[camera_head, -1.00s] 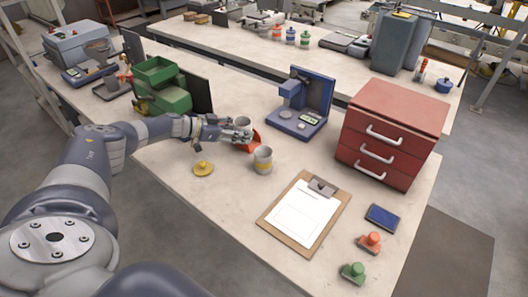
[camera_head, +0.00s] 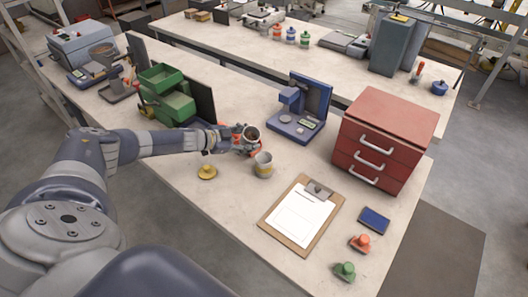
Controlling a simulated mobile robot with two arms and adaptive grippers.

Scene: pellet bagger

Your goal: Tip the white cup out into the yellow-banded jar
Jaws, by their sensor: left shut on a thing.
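The white cup (camera_head: 252,133) is in my left gripper (camera_head: 243,137), which is shut on it. The cup is held above the table and tilted, its dark mouth turned toward the camera and the jar. The yellow-banded jar (camera_head: 263,165) stands upright and open on the table, just below and to the right of the cup. A yellow knobbed lid (camera_head: 207,172) lies on the table to the left of the jar. What is inside the cup cannot be made out. My right gripper is not in view.
An orange-red object (camera_head: 254,151) sits behind the jar, partly hidden by the gripper. A blue device (camera_head: 301,110), red drawer cabinet (camera_head: 380,135) and clipboard (camera_head: 302,216) stand to the right. Green bins (camera_head: 166,95) stand behind the left arm.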

